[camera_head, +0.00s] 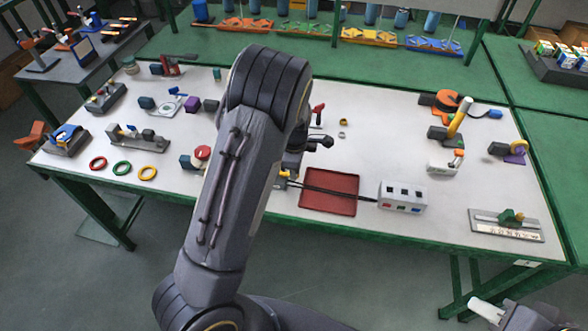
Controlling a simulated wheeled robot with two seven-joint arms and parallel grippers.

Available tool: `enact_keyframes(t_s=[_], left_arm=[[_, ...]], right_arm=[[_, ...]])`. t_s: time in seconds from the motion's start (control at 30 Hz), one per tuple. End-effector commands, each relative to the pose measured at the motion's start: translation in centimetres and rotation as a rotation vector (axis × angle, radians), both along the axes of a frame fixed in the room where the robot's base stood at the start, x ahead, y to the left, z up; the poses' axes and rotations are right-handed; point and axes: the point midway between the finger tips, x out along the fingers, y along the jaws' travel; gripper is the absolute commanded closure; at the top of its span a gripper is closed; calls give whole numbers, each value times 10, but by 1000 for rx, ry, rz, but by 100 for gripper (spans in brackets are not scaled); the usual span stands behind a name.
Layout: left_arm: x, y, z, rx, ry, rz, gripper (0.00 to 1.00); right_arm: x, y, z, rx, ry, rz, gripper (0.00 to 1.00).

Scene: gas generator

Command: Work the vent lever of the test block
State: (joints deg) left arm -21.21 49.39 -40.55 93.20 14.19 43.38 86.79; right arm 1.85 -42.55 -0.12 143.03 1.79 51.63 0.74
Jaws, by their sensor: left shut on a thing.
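My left arm crosses the middle of the camera_head view and hides much of its own gripper and what lies behind it. Dark parts of my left gripper (297,152) show just right of the forearm, low over the worktable (375,140). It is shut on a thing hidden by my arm. A red upright handle (319,112) stands just beyond it, apart from the visible gripper parts. I cannot tell which piece is the test block or its vent lever. Part of my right gripper (487,309) shows at the bottom right, off the table; its jaws are unclear.
A red tray (330,192) lies right of my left gripper, crossed by a dark lead from a white socket box (403,196). Several coloured rings and small fixtures stand on the left. An orange clamp (447,103) and a green-handled plate (506,224) are on the right.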

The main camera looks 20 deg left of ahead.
Motion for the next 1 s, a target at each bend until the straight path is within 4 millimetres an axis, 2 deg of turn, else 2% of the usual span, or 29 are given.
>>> enact_keyframes(t_s=[0.3,0.33,0.5,0.8,0.87,1.0], left_arm=[[0,0,0,0,0,1,100],[0,0,0,0,0,1,88],[0,0,0,0,0,1,67],[0,0,2,0,-1,0,67],[1,0,7,0,-2,-1,67],[1,0,29,-1,-5,-2,67]], right_arm=[[0,0,0,0,0,0,67],[0,0,0,0,0,0,67],[0,0,0,0,0,0,67],[0,0,0,0,0,0,67],[0,0,-1,0,0,0,67],[0,0,-3,0,0,0,67]])
